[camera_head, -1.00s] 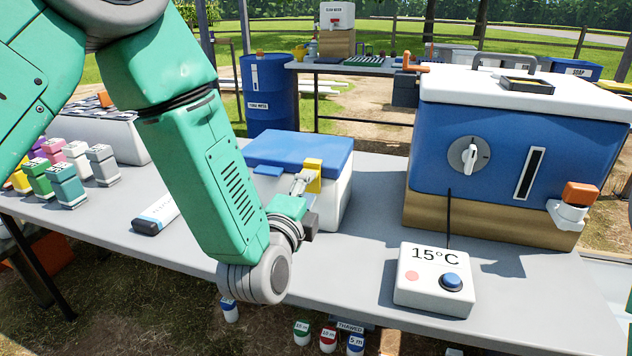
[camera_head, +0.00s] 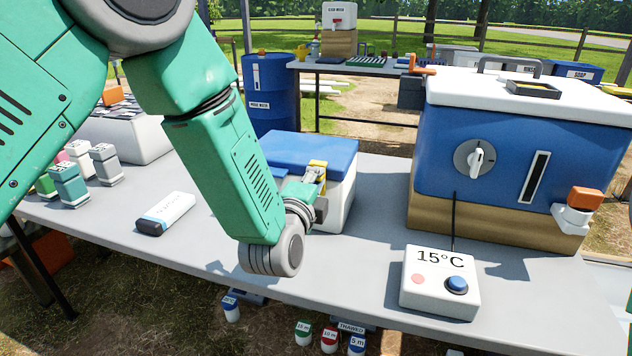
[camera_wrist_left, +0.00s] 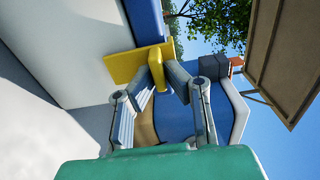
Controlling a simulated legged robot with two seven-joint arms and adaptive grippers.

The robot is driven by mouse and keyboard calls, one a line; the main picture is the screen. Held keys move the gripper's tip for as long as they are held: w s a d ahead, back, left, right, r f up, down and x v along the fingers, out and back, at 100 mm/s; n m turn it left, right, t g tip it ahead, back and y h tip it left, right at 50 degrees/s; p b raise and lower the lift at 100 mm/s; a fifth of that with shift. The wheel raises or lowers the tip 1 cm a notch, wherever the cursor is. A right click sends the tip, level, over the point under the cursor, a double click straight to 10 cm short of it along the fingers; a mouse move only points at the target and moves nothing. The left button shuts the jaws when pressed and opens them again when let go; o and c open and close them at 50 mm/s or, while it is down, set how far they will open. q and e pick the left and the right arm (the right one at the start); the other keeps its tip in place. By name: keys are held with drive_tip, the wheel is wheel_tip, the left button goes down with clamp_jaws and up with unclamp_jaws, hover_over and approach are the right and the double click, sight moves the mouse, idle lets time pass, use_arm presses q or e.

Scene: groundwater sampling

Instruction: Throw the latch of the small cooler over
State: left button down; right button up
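The small cooler (camera_head: 337,203) has a white body and a blue lid (camera_head: 310,150), which is closed. It stands on the grey table, partly behind my left arm. Its yellow latch (camera_head: 318,166) is on the front face; in the left wrist view the latch (camera_wrist_left: 122,66) has a flat plate and a narrow tab. My left gripper (camera_head: 314,178) is at the latch. In the left wrist view the fingertips (camera_wrist_left: 160,78) stand close on both sides of the yellow tab and appear shut on it. My right gripper is not in view.
A large blue cooler (camera_head: 495,140) with a dial stands to the right. A white box reading 15°C (camera_head: 438,284) is at the front edge. Table between the coolers is clear.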

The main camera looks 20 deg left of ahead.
use_arm(q)
drive_tip(key=s+f+t+b, duration=0.1)
drive_tip(key=b, duration=0.2)
drive_tip(key=s+f+t+b, duration=0.1)
drive_tip(key=b, duration=0.2)
drive_tip(key=shift+s+f, duration=0.1)
drive_tip(key=shift+f, duration=0.15)
